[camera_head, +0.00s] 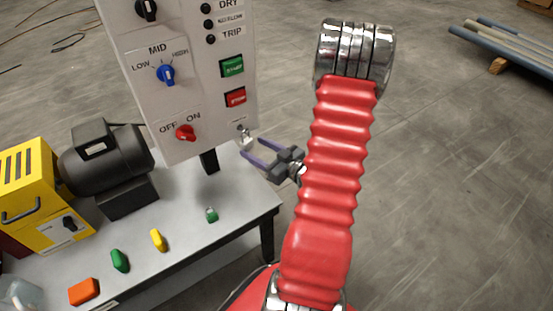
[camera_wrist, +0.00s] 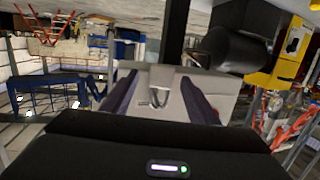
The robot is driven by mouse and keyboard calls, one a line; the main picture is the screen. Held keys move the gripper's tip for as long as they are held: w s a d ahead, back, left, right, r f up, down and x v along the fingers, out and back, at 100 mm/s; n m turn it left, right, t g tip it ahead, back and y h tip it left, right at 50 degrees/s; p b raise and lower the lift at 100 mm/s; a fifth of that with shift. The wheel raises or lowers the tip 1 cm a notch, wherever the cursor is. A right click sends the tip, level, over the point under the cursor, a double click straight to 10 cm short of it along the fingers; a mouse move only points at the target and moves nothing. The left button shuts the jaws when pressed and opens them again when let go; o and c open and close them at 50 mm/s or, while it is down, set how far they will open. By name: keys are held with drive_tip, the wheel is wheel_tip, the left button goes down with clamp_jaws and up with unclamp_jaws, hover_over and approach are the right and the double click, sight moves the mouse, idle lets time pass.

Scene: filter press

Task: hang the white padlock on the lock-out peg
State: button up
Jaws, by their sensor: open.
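The white padlock (camera_head: 247,143) is at the lower right corner of the control panel, at the small metal lock-out peg (camera_head: 241,128). It looks upright with its shackle at the peg; whether the shackle is fully around the peg is too small to tell. My gripper (camera_head: 253,147) is open, its fingertips on either side of the padlock and close to it. In the wrist view, which is upside down, the pale padlock body (camera_wrist: 166,77) and grey shackle (camera_wrist: 156,98) show between the two fingers (camera_wrist: 160,97), against the white panel.
The control panel (camera_head: 185,90) carries knobs and green and red buttons. Pipes (camera_head: 505,42) lie at the upper right.

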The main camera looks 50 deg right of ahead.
drive_tip(key=s+r, duration=0.1)
drive_tip(key=s, duration=0.8)
drive_tip(key=shift+a+r, duration=0.25)
drive_tip(key=shift+r, duration=0.15)
